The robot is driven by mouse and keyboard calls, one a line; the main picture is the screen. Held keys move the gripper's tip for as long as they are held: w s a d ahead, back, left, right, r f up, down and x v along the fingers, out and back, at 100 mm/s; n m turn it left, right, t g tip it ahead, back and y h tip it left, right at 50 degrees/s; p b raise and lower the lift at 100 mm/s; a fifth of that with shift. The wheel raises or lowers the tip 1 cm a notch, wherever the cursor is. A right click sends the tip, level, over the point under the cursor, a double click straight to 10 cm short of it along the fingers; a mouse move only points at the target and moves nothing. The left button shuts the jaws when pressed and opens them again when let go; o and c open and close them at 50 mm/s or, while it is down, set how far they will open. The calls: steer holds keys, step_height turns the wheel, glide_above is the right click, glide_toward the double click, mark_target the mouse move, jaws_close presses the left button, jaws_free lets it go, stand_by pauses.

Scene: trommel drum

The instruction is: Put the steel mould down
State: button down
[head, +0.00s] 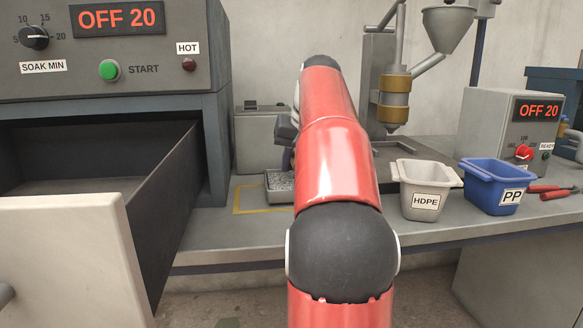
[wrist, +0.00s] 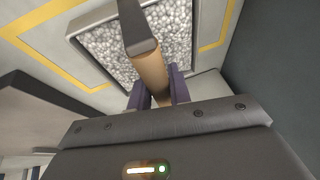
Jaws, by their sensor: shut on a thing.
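The steel mould (head: 279,197) is a shallow tray full of pale grey granules, low over the bench at the yellow outline, left of my red arm. In the wrist view its rim (wrist: 98,70) and granules fill the upper middle. A brown handle (wrist: 150,72) with a dark bar rises from it. My gripper (wrist: 158,92) is shut on this handle, one purple finger on each side. My arm hides the mould's right part in the head view. I cannot tell whether its base touches the bench.
A yellow outline (head: 236,200) marks the bench around the mould. An oven (head: 215,90) with an open drawer (head: 60,250) stands at left. A grey HDPE bin (head: 425,185) and a blue PP bin (head: 490,182) stand at right. A hopper machine (head: 395,90) is behind my arm.

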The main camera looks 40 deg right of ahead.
steer(key=shift+f, duration=0.3)
steer(key=c, duration=1.3)
jaws_free()
steer(key=shift+f, duration=0.1)
steer(key=shift+b, duration=0.4)
